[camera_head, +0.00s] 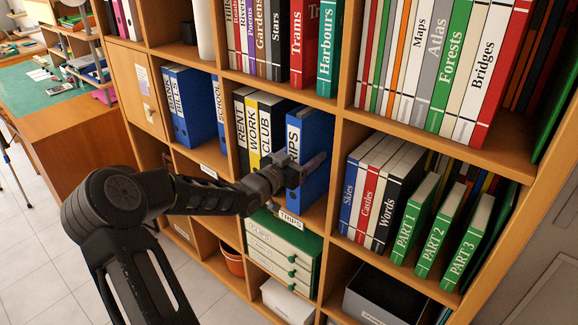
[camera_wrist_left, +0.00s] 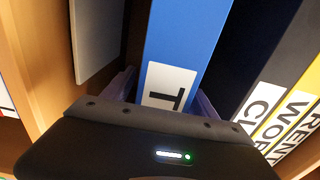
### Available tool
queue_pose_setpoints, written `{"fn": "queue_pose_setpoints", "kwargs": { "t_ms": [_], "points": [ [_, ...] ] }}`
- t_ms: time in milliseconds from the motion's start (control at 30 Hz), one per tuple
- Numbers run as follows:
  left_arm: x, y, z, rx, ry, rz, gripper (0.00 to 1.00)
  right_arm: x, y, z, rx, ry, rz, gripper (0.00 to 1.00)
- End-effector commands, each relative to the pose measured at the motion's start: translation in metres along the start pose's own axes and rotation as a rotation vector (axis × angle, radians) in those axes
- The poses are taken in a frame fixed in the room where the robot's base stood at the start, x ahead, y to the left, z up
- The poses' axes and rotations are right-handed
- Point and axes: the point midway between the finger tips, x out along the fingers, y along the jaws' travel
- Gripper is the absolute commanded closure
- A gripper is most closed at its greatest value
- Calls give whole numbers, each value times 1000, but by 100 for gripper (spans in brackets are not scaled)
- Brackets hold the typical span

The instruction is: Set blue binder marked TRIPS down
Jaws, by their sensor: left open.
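The blue binder marked TRIPS (camera_head: 318,135) stands upright in a middle shelf compartment, to the right of the binders RENT, WORK and CLUB (camera_head: 271,125). In the left wrist view the blue binder (camera_wrist_left: 187,40) fills the middle, with the T of its label showing. My left gripper (camera_head: 303,168) is open at the binder's spine. In the left wrist view its two fingers (camera_wrist_left: 164,97) lie on either side of the spine. The gripper hides part of the label, and the arm hides part of the compartment's lower front. My right gripper is not in view.
A shelf-edge tag reading TRIPS (camera_head: 290,218) sits below the binder. A wooden divider stands to its right, with books (camera_head: 378,195) beyond. Green drawers (camera_head: 283,250) are below. In the left wrist view, the CLUB binder (camera_wrist_left: 258,108) is close beside the gripper.

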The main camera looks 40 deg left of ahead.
Motion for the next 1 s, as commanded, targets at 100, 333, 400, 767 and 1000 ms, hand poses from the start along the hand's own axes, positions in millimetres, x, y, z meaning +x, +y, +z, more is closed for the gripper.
{"fn": "queue_pose_setpoints", "kwargs": {
  "t_ms": [100, 333, 400, 767, 1000],
  "points": [
    [-24, -1, 1, 6, -3, -3, 33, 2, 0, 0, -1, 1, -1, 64],
    [-72, -1, 1, 3, -5, -3, 33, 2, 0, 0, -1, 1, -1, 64],
    [-82, -1, 1, 4, -4, -2, 33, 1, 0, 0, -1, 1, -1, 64],
    [-99, 0, 0, -1, 0, 0, 33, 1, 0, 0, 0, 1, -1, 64],
    [-99, 0, 0, -1, 0, 0, 33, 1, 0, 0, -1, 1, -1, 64]
  ]
}}
